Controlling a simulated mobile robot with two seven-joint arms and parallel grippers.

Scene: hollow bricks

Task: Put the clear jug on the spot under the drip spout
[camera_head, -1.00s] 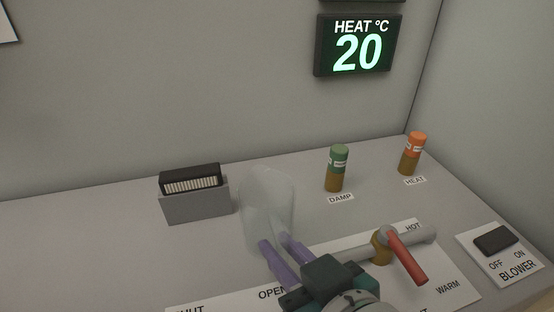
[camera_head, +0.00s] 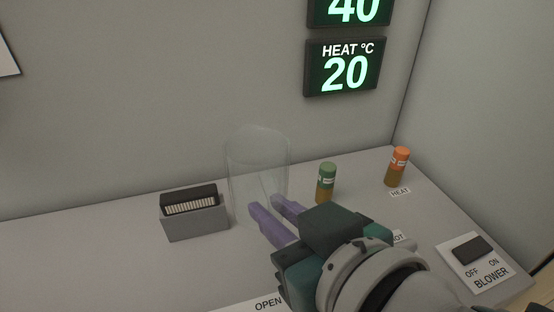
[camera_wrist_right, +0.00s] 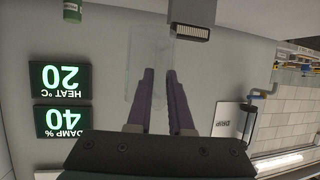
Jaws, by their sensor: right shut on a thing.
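The clear jug (camera_head: 257,160) is a see-through, faint cylinder, close to upright in the head view. It also shows between the fingers in the wrist view (camera_wrist_right: 147,50). My right gripper (camera_head: 262,203) has its purple fingers shut on the jug's lower part. The jug appears held above the counter, in front of the back wall. A white card reading DRIP (camera_wrist_right: 232,122) shows upside down at the right of the wrist view, beside a bluish bent pipe (camera_wrist_right: 262,94). I cannot tell whether that pipe is the spout. The spot under it is not visible. My left gripper is not in view.
A grey box with a dark slotted block (camera_head: 195,218) stands left of the jug. A green-capped cylinder (camera_head: 326,183) and an orange-capped one (camera_head: 397,167) stand to the right. A blower switch (camera_head: 473,247) is at far right. The counter's left part is clear.

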